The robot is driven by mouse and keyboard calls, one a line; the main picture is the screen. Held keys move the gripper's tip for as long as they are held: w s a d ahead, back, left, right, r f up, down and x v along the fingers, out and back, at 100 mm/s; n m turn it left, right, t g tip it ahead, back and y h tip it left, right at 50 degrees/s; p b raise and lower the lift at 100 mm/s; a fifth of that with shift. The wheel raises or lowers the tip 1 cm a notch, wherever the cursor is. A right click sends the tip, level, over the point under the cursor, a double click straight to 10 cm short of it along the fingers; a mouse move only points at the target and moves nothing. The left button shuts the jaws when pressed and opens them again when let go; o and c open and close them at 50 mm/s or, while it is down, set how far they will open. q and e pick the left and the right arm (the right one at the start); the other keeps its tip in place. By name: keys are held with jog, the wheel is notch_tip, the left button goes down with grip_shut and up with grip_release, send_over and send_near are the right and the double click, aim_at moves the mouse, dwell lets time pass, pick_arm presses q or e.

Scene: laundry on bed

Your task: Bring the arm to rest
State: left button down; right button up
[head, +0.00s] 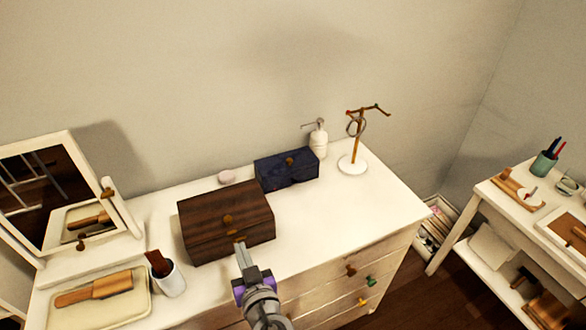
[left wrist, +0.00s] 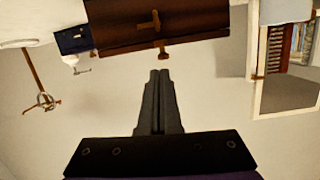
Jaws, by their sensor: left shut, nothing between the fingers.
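My left gripper (head: 240,244) comes up from the bottom of the head view, shut and empty. Its tips overlap the front of a dark brown wooden box (head: 215,212) on the white dresser. The box lid looks closed. In the left wrist view, the shut fingers (left wrist: 160,76) point toward the box (left wrist: 120,30), with a small gap showing between their tips and its small knob (left wrist: 163,50). I cannot tell how far apart they are in depth. My right gripper is in neither view.
On the white dresser (head: 330,235) stand a navy box (head: 287,170), a white bottle (head: 318,142), a jewelry stand (head: 354,160), a cup (head: 171,280), a tray (head: 135,310) with a brush, and a mirror (head: 35,205). A side table (head: 495,200) stands at right.

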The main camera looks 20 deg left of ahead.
pick_arm(q)
jog(key=s+f+m+g+h, duration=0.1)
jog(key=f, duration=0.1)
jog(key=s+a+f+g+h, duration=0.1)
jog(key=s+f+g, duration=0.1)
jog(key=s+f+m+g+h, duration=0.1)
jog(key=f, duration=0.1)
jog(key=shift+s+a+f+m+g, duration=0.15)
jog(key=shift+a+f+m+g, duration=0.15)
jog(key=shift+a+f+g, duration=0.1)
jog(key=s+d+m+g+h, duration=0.1)
jog(key=s+d+m+h, duration=0.3)
jog(key=d+h, duration=0.2)
jog(key=shift+d+f+g+h, duration=0.2)
jog(key=shift+f+g+h, duration=0.1)
jog(key=shift+f+g, duration=0.15)
dwell(1.0)
